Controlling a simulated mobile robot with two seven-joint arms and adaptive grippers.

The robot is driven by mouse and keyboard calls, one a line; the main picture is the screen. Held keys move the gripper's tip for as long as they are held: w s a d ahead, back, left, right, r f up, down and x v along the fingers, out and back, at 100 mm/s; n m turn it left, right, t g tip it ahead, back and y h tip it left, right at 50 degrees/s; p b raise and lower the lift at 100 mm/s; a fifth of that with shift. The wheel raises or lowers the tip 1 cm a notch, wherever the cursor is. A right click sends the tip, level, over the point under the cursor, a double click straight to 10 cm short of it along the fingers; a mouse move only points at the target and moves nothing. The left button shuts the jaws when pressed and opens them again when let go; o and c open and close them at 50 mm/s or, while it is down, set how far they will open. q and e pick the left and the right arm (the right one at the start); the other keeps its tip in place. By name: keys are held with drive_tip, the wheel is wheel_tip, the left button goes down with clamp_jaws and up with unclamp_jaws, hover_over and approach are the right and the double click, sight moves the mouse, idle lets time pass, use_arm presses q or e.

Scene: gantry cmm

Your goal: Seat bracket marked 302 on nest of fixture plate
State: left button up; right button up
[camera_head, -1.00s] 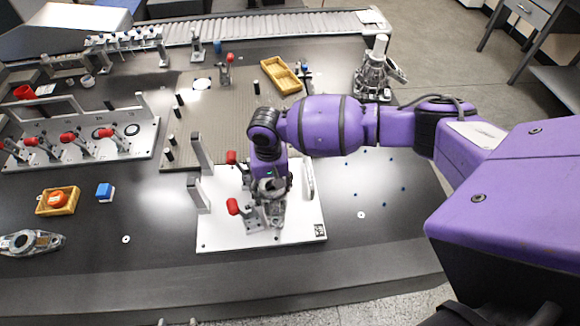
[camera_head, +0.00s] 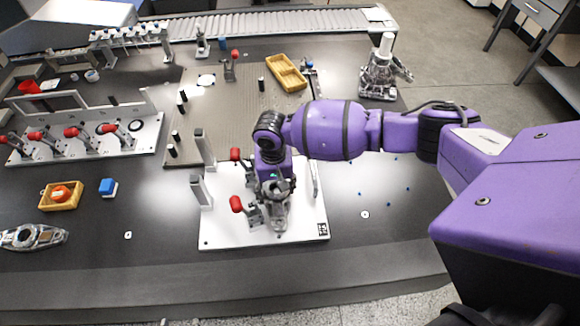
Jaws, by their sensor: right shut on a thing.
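The white fixture plate (camera_head: 225,233) lies near the front of the dark table, with grey uprights at its left and red-handled clamps (camera_head: 238,204) on it. My right gripper (camera_head: 277,208) reaches down over the middle of the plate and is shut on a grey metal part, which I take to be the bracket (camera_head: 278,219). The part is low over the plate; I cannot tell whether it touches the nest. The gripper and clamps hide most of the nest, and no 302 mark is readable. My left gripper is out of view.
A clamp rail (camera_head: 88,152) stands at left. A pegged plate (camera_head: 225,125) is behind; another metal casting (camera_head: 378,78) stands back right. The table right of the fixture is mostly clear.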

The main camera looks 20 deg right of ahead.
sight(276, 191)
drive_tip(key=shift+w+f, duration=0.1)
drive_tip(key=o, duration=1.6)
drive_tip(key=shift+o, duration=0.5)
wheel_tip(276, 191, up, 12)
